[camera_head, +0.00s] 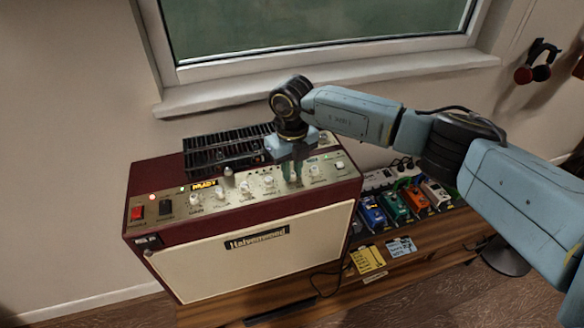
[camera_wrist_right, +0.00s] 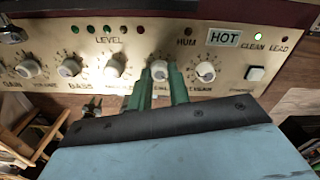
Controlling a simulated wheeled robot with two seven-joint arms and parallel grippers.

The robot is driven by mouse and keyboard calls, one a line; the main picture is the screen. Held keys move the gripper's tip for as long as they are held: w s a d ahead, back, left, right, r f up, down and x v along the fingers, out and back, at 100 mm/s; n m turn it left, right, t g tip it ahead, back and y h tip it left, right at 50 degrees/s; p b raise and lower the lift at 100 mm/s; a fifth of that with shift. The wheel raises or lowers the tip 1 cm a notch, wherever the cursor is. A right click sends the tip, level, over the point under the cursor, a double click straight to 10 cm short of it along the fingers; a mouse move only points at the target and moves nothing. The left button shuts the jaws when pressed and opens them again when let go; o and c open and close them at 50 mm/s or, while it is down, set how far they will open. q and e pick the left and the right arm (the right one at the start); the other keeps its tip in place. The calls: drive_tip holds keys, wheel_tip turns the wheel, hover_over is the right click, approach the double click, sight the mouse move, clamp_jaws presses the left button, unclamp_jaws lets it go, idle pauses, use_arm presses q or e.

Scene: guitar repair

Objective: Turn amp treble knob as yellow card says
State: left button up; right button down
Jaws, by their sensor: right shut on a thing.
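The amp (camera_head: 250,250) is dark red with a cream front and a pale control panel bearing a row of white knobs. My right gripper (camera_head: 292,178) reaches down to the panel, its green fingers shut on a white knob, second from the right in the row. In the right wrist view the fingers stand on both sides of this knob (camera_wrist_right: 160,71); its label is partly covered, but its place fits treble. The knob's pointer is hard to make out. The yellow card (camera_head: 367,259) lies right of the amp; its writing is too small to read. My left gripper is out of view.
A knob (camera_wrist_right: 205,72) sits close right of the held one, another (camera_wrist_right: 115,66) to the left. A white push switch (camera_wrist_right: 255,73) is further right. Several pedals (camera_head: 398,206) and a blue card (camera_head: 400,246) are right of the amp. A window sill (camera_head: 210,98) is behind.

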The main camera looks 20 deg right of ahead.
sight(292, 174)
idle(0.3)
drive_tip(key=c, duration=1.3)
unclamp_jaws()
drive_tip(key=shift+r, duration=0.15)
wheel_tip(292, 174, up, 13)
drive_tip(key=shift+r+b, duration=0.1)
drive_tip(key=shift+b, duration=0.55)
